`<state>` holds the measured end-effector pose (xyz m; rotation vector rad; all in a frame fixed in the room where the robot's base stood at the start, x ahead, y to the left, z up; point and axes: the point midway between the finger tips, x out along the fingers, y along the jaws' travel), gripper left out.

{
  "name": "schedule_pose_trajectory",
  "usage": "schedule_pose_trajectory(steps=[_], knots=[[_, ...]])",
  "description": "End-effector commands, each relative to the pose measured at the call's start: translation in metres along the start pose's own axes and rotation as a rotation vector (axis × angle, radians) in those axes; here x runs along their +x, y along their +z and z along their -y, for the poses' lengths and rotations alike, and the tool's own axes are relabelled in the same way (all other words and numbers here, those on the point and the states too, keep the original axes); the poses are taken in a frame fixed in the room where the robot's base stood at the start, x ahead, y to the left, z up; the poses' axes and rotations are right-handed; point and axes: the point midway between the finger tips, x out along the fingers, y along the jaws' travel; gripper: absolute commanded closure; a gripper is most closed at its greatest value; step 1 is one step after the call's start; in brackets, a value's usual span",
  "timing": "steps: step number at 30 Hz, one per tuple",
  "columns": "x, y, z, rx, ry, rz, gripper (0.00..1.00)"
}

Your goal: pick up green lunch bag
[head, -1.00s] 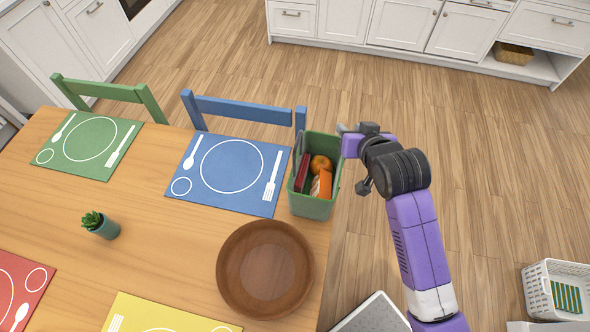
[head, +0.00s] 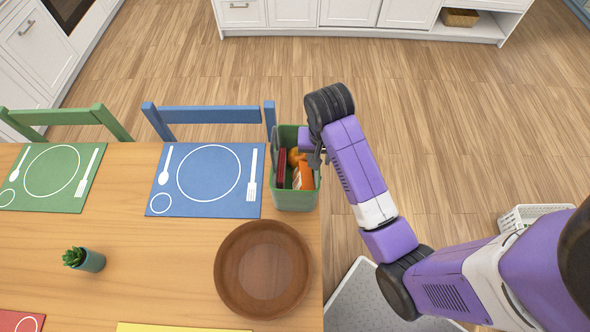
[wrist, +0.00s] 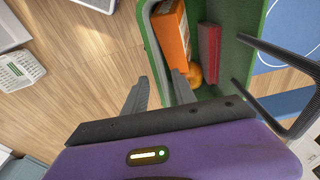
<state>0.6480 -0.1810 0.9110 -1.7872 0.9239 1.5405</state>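The green lunch bag (head: 295,198) stands upright and open-topped at the right edge of the table, beside the blue placemat. It holds an orange box (wrist: 174,35), a dark red item (wrist: 209,48) and an orange fruit (wrist: 195,76). A dark handle loop (wrist: 296,66) shows at the bag's far side in the wrist view. My gripper (head: 317,152) is at the bag's right rim. In the wrist view my gripper (wrist: 162,88) has its fingers apart, one outside the bag's wall and one inside. Contact with the wall cannot be told.
A brown wooden bowl (head: 233,272) sits on the table (head: 150,265) in front of the bag. A blue placemat (head: 208,180) and a potted plant (head: 88,260) are to the left. A blue chair (head: 215,114) stands behind. A white basket (head: 530,214) is on the floor at right.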

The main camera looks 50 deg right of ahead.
Motion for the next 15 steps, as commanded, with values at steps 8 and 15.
schedule_pose_trajectory(steps=[8,15], knots=[[0.037,-0.001,0.0,-0.001,0.001,0.001,0.68],[0.044,-0.001,0.0,-0.001,-0.001,-0.001,0.68]])
